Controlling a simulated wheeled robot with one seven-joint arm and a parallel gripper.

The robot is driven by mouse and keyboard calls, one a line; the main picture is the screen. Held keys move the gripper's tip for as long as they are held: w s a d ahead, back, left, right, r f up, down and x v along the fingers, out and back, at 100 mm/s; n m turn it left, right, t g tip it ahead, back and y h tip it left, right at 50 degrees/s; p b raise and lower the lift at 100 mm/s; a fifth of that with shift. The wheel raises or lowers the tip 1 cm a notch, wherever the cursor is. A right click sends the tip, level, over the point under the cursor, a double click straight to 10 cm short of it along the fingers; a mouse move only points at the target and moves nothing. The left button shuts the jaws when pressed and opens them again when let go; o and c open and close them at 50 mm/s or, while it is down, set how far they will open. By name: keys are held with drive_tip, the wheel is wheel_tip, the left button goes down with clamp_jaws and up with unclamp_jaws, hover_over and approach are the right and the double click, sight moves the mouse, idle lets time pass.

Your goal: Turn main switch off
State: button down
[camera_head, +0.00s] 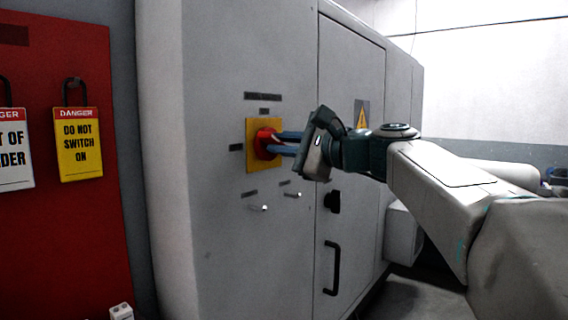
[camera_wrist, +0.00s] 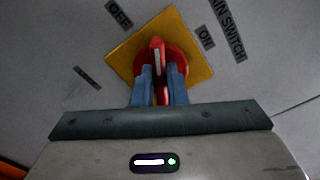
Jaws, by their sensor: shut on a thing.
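The main switch is a red rotary knob (camera_head: 264,144) on a yellow square plate (camera_head: 250,161), on the front of a grey cabinet. In the wrist view the red knob (camera_wrist: 157,45) has a raised handle bar with a light stripe, and the yellow plate (camera_wrist: 120,58) looks tilted. My gripper (camera_head: 280,143) has its two blue fingers shut on the handle bar, one on each side, also seen in the wrist view (camera_wrist: 160,80). The OFF label (camera_wrist: 119,14) is at upper left and the ON label (camera_wrist: 205,37) at right. The bar points roughly between them in that view.
The grey cabinet (camera_head: 225,230) has two small silver levers (camera_head: 292,194) below the switch, a black door handle (camera_head: 332,268) and a warning sign (camera_head: 362,113). A red board (camera_head: 60,230) at left carries a yellow danger tag (camera_head: 78,145) and a white one (camera_head: 14,150).

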drive_tip(key=shift+a+f+n+b, duration=0.1)
drive_tip(key=shift+f+n+b, duration=0.1)
drive_tip(key=shift+n+b, duration=1.25)
drive_tip(key=shift+f+n+b, duration=0.15)
drive_tip(key=shift+n+b, duration=1.05)
drive_tip(key=shift+n, duration=0.35)
drive_tip(key=c, duration=1.5)
unclamp_jaws()
drive_tip(key=shift+s, duration=0.1)
drive_tip(key=shift+o, duration=0.2)
drive_tip(key=b+v, duration=0.1)
drive_tip(key=v, duration=1.3)
drive_tip(key=shift+a, duration=0.1)
